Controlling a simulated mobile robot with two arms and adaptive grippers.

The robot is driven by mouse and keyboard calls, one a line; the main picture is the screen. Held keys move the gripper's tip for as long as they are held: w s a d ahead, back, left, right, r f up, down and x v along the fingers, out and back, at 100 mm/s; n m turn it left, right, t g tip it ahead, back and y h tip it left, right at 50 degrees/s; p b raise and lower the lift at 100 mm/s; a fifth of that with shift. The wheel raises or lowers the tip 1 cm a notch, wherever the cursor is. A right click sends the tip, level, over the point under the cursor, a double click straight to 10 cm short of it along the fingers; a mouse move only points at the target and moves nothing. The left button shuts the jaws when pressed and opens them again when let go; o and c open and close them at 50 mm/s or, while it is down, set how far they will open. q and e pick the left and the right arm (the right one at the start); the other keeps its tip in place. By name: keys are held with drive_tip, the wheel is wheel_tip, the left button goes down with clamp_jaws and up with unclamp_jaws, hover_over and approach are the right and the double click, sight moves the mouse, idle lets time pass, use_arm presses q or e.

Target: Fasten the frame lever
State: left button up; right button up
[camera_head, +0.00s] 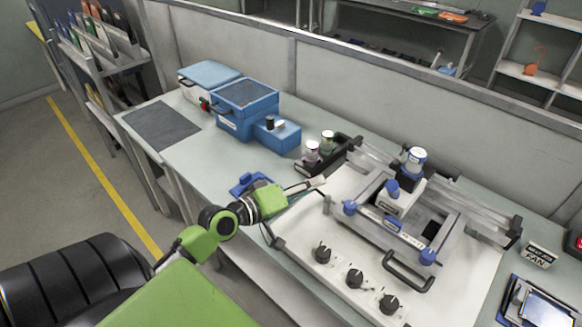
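A white machine (300,235) with a metal frame (452,226) on top stands on the right half of the bench. The frame carries several blue knobs, one at its left corner (349,207) and one at its front right corner (428,256). I cannot tell which part is the frame lever. A black handle (408,283) sticks out at the frame's front. My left gripper (322,182) is above the machine's left rear part, left of the left corner knob and apart from it. Its fingers are too small to judge. My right gripper is not in view.
Three black dials (355,278) line the machine's front. Jars (312,152) stand in a black holder behind my gripper. Blue boxes (246,105) stand farther left, near a dark mat (160,130). A tablet-like device (540,307) lies at lower right. A low partition (350,75) runs behind.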

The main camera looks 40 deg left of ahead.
use_arm(q)
drive_tip(key=v, duration=1.1)
idle(0.6)
